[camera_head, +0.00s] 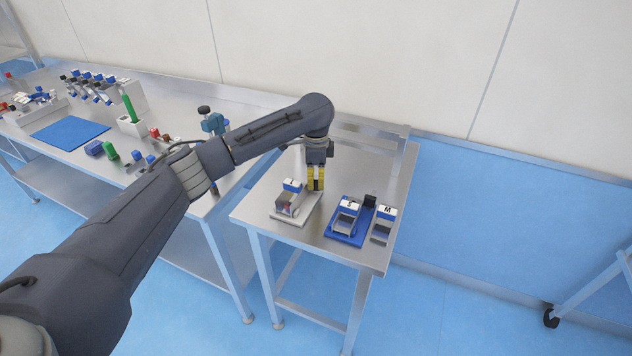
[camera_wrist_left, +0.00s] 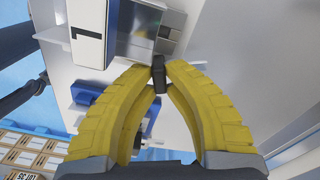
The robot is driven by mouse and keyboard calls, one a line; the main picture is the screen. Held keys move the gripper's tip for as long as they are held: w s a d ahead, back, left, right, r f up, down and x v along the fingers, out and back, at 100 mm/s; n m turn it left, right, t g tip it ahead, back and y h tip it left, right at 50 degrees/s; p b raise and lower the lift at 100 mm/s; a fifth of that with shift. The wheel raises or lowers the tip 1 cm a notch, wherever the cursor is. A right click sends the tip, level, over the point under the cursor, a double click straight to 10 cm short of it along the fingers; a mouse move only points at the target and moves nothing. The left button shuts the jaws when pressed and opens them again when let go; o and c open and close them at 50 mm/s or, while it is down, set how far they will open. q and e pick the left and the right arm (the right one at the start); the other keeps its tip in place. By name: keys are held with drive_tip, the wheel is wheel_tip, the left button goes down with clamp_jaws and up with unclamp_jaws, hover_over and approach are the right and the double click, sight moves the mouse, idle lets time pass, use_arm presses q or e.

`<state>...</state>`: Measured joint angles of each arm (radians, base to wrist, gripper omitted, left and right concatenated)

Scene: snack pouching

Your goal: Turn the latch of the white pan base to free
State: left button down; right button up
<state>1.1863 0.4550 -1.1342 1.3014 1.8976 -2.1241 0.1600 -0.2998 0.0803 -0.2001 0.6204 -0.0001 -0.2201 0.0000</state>
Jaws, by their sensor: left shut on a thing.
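The white pan base (camera_head: 300,217) lies on the small steel table and carries a metal pan (camera_head: 287,207) with a blue-and-white label block (camera_head: 292,185). My left gripper (camera_head: 316,187) points down at the right rear side of this base. In the left wrist view its yellow fingers (camera_wrist_left: 158,82) are closed together on a small dark latch (camera_wrist_left: 158,70) beside the pan. The label block (camera_wrist_left: 88,30) and part of the white base (camera_wrist_left: 190,75) also show there. The fingers hide the latch's lower part. My right gripper is not in view.
A blue base (camera_head: 345,240) with a pan labelled S and a black latch (camera_head: 370,200) stands to the right. A pan labelled M (camera_head: 384,225) is beside it. A longer bench (camera_head: 190,97) at the left holds a blue mat (camera_head: 70,134) and several small parts. The table's front is clear.

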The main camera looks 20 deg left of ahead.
sight(316, 180)
use_arm(q)
drive_tip(key=c, duration=1.4)
unclamp_jaws()
drive_tip(key=shift+c, duration=0.2)
wheel_tip(316, 180, up, 12)
